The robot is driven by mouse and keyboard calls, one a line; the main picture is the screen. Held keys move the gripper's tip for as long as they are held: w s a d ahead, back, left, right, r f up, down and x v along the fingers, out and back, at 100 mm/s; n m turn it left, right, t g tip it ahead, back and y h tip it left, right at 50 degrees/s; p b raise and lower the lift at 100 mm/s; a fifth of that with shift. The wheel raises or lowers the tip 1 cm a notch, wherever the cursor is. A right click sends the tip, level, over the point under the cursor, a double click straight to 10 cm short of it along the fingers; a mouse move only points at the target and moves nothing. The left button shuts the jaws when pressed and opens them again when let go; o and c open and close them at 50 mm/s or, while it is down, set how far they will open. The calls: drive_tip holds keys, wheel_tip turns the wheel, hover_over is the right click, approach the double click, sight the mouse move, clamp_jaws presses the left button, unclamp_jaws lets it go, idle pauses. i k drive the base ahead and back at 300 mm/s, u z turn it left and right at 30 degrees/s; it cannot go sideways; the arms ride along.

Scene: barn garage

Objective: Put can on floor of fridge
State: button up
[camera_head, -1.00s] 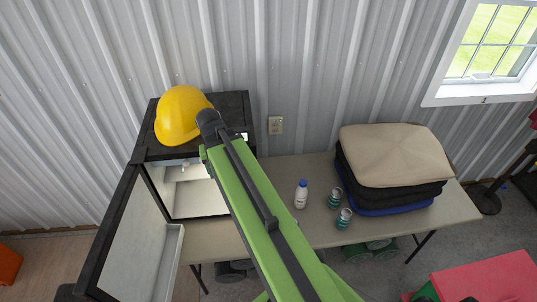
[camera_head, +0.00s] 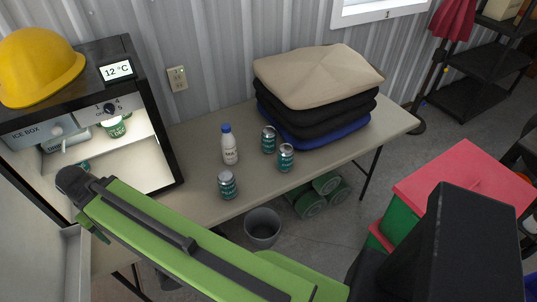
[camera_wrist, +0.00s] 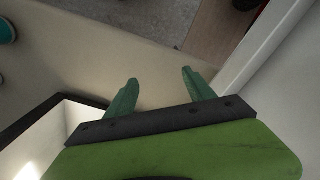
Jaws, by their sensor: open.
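Three teal cans with silver tops stand upright on the table: a front can (camera_head: 228,185), a back can (camera_head: 268,139) and a right can (camera_head: 286,157). The fridge (camera_head: 163,150) is at the left end of the table, its door (camera_head: 28,225) swung open. Its lit interior holds a green container (camera_head: 115,127) high up and a partly seen teal item lower down. My gripper (camera_wrist: 160,76) is open and empty, between the fridge opening and the white door; its fingers are unclear in the head view. A teal shape (camera_wrist: 6,30) is cut off at the wrist view's left edge.
A white bottle with a blue cap (camera_head: 229,145) stands behind the front can. Stacked cushions (camera_head: 320,80) fill the table's back right. A yellow helmet (camera_head: 40,68) sits on the fridge. A bin (camera_head: 263,228) and red-lidded box (camera_head: 465,180) are on the floor.

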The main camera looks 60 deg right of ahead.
sight(135, 176)
drive_tip(key=k, duration=0.6)
drive_tip(key=u, duration=2.65)
drive_tip(key=k, duration=0.9)
drive_tip(key=z, duration=1)
